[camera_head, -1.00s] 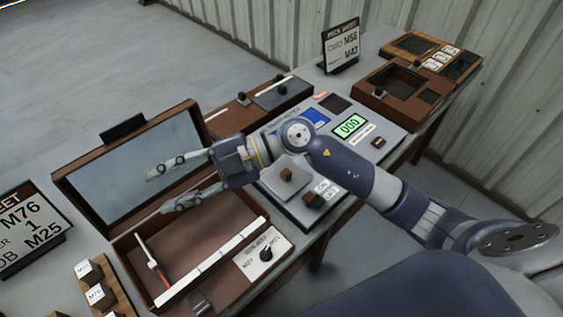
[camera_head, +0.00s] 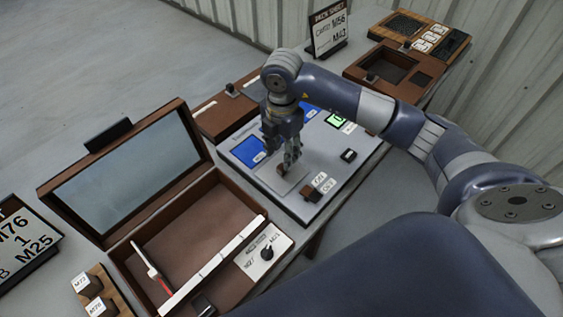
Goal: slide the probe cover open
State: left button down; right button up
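A flat light-grey plate (camera_head: 273,180), which looks like the probe cover, lies on the grey instrument panel (camera_head: 240,149). A small brown knob (camera_head: 283,171) stands on the plate. My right gripper (camera_head: 288,167) points down with its fingertips at this knob and partly hides it. I cannot tell whether the fingers are shut on the knob or just around it. My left gripper is not in view.
The panel has blue screens, a green display (camera_head: 336,121) and a brown switch (camera_head: 311,194). An open brown case (camera_head: 119,255) stands at left. A sign (camera_head: 329,32) and brown boxes (camera_head: 353,73) stand behind.

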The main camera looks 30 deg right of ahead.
aim_at(282, 170)
notch_tip(282, 170, down, 6)
jog(key=shift+f+p, duration=0.25)
jog(key=shift+p, duration=0.25)
jog(key=shift+c, duration=0.2)
grip_shut()
